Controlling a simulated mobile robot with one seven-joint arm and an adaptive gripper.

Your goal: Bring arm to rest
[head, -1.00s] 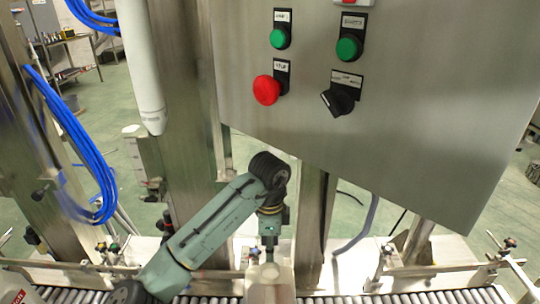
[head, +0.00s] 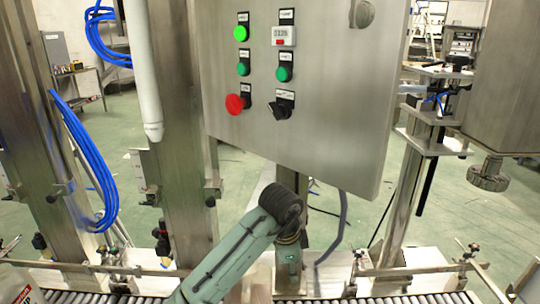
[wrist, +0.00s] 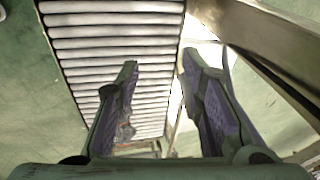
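My arm (head: 238,252) reaches up from the bottom of the head view, in front of the conveyor and below the control panel. My gripper is at the lower end of the wrist and is mostly hidden in the head view. In the wrist view my gripper (wrist: 158,75) shows two fingers spread wide apart, with nothing between them. The fingers point towards the conveyor rollers (wrist: 115,45) and a metal rail beside them.
A steel control panel (head: 340,120) with green buttons, a red button (head: 234,104) and a black knob (head: 283,106) hangs above my arm. Steel columns (head: 180,120) and blue hoses (head: 88,165) stand at left. The roller conveyor (head: 400,299) runs along the bottom.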

